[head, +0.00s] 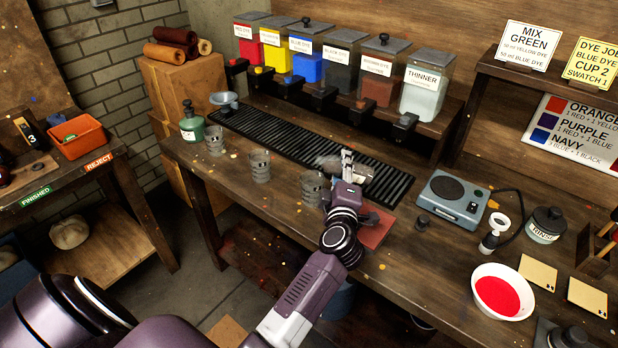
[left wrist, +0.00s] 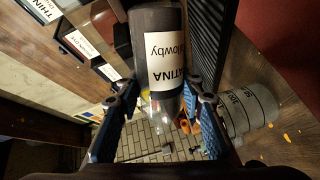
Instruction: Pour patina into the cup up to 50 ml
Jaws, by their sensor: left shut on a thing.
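My left gripper (head: 343,160) is out over the bench by the drip grating. In the left wrist view its blue fingers (left wrist: 153,108) are shut on the patina bottle (left wrist: 150,20), grey and clear with a white label. How far the bottle tilts is hard to judge, and no stream shows. A clear ribbed cup (head: 312,188) stands on the bench just left of my gripper in the head view. A cup marked 50 and 100 also shows in the left wrist view (left wrist: 255,108), beside the bottle and apart from it. Its fill level is unclear. My right gripper is out of view.
Two more cups (head: 259,166) (head: 214,140) and a green bottle (head: 191,127) stand to the left. Dye tanks (head: 377,75) line the shelf behind the grating (head: 300,150). A blue scale (head: 455,197) and a white bowl of red dye (head: 502,292) are to the right.

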